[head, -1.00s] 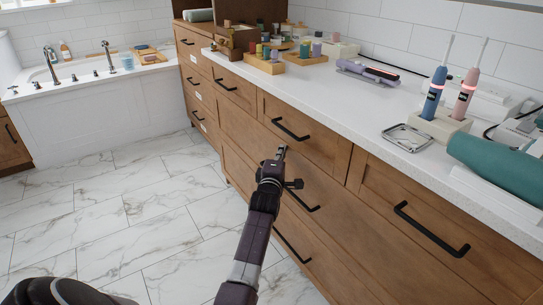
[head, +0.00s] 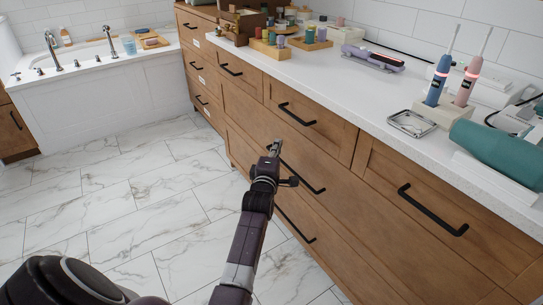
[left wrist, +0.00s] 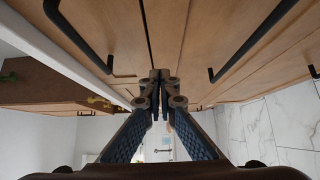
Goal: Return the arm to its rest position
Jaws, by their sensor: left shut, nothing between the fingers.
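My left gripper (head: 275,148) is shut and empty. In the head view its arm reaches up from the bottom middle, and the fingertips are in front of the wooden drawer fronts, below the countertop. In the left wrist view the two fingers (left wrist: 160,80) meet at their tips with nothing between them. Black drawer handles show on both sides of them, one at the left (left wrist: 80,35) and one at the right (left wrist: 245,45). I cannot tell the exact gap between the gripper and the drawer fronts. My right gripper is not in view.
The wooden cabinet (head: 330,160) with black bar handles runs along the right. A bathtub (head: 100,95) stands at the back left. The marble floor (head: 130,190) is clear.

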